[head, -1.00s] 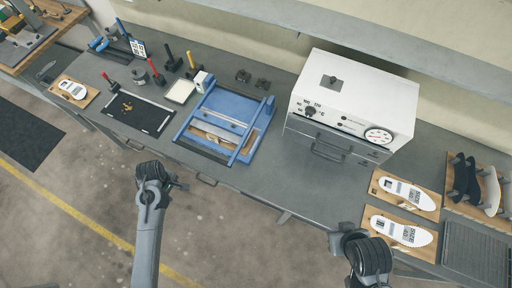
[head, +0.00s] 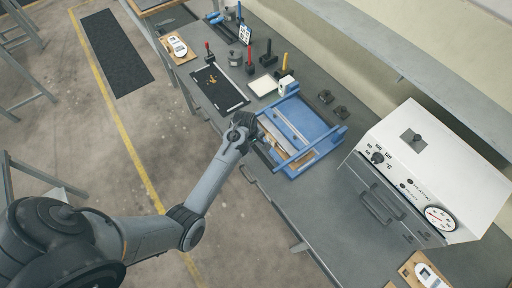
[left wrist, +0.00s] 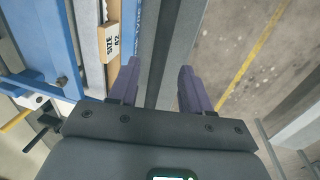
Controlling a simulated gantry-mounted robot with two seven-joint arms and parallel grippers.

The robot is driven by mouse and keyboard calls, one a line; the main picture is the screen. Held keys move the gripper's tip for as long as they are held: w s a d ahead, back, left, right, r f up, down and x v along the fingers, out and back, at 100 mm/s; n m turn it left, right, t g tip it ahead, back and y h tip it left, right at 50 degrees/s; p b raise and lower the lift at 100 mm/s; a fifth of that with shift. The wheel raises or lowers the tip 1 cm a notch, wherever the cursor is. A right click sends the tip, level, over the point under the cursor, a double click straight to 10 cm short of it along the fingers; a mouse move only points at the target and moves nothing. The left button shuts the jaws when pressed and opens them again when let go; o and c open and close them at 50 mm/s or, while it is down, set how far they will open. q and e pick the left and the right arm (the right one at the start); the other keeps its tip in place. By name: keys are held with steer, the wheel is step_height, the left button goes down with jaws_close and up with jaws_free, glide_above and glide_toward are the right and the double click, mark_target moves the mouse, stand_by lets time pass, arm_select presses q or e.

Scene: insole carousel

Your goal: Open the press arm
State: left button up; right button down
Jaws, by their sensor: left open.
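The blue press (head: 318,127) lies on the grey workbench, with a pale strip across it and a blue bar frame lying low over it. I cannot clearly tell which bar is the press arm. Inside is a tan block labelled "SIZE 42", also seen in the left wrist view (left wrist: 108,42). My left gripper (head: 262,148) is at the press's front left side. In the left wrist view the left gripper (left wrist: 158,85) has its purple fingers apart, over a long grey edge, with the blue press to the left. No press part is clearly gripped. My right gripper is out of view.
A white oven (head: 435,165) with a dial stands to the right. A black tray (head: 218,88) and several upright tools stand beyond the press. Two small dark blocks (head: 333,104) lie behind it. A shelf (head: 400,65) overhangs the bench back. The floor in front is open.

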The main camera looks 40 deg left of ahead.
mark_target(256, 149)
arm_select(q)
steer(key=shift+w+d+f, duration=0.1)
steer(key=shift+w+f, duration=0.15)
steer(key=shift+f, duration=0.8)
steer(key=shift+w+f, duration=0.2)
steer(key=shift+f, duration=0.85)
steer(key=shift+c, duration=0.5)
jaws_close()
